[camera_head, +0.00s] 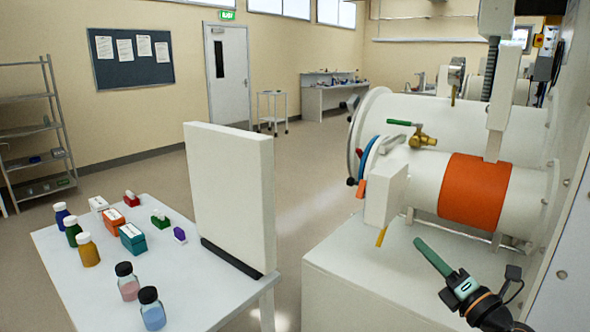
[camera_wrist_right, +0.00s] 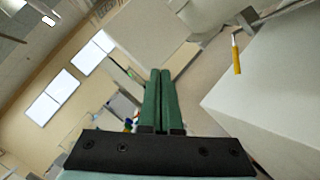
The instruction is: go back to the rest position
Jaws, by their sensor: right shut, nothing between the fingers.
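My right gripper (camera_head: 434,257) is at the lower right of the head view, over the white box-shaped base (camera_head: 350,275) below the glovebox cylinders. Its green fingers point up and to the left. In the right wrist view the two green fingers (camera_wrist_right: 159,100) lie side by side, shut and empty. My left gripper shows in neither view.
A white table (camera_head: 180,290) at the left holds several bottles and small boxes, with an upright white panel (camera_head: 230,190) at its right edge. Antechamber cylinders (camera_head: 450,140), one with an orange band (camera_head: 475,192), stand behind my right gripper. Open floor (camera_head: 310,180) lies between.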

